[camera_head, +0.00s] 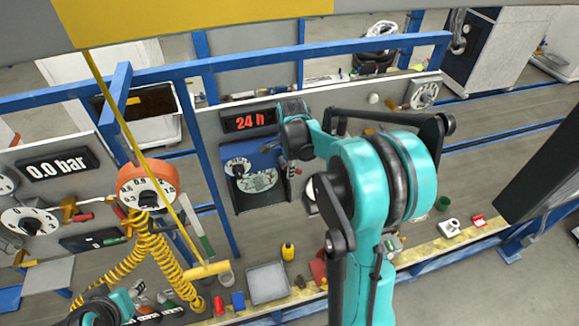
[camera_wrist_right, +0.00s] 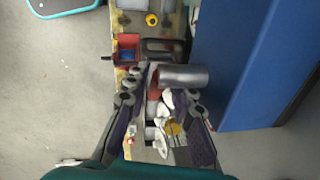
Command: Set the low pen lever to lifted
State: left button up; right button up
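The chart recorder (camera_head: 234,202) is a dark blue box with a small white dial and a round chart (camera_head: 257,181), under a red "24 h" display (camera_head: 248,121). Small parts, one with red, show at its right edge beside my right gripper (camera_head: 297,152). I cannot make out which is the low pen lever or its position. In the right wrist view my right gripper (camera_wrist_right: 163,92) has its fingers spread, with a grey cylinder (camera_wrist_right: 185,77) in view between and beyond them. Contact is unclear. My left gripper (camera_head: 95,308) is partly in view at bottom left, its fingers unclear.
A blue panel (camera_wrist_right: 243,65) stands close to the right gripper's right side in the wrist view. An orange-rimmed dial (camera_head: 147,190) with a yellow coiled hose stands left of the recorder. A grey tray (camera_head: 267,283) and loose parts lie along the bench front.

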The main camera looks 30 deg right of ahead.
jog(key=shift+s, duration=0.1)
grip_shut()
jog(key=shift+f, duration=0.1)
jog(key=h+b, duration=0.4)
jog(key=shift+g, duration=0.3)
jog(key=h+b, duration=0.1)
jog(key=r+h+b, duration=0.1)
jog(key=b, duration=0.1)
jog(key=shift+d+n+g+h, duration=0.1)
jog(key=shift+n+g+h, duration=0.2)
jog(key=shift+r+h+b, duration=0.2)
jog(key=shift+h+b, duration=0.4)
jog(key=shift+d, duration=0.1)
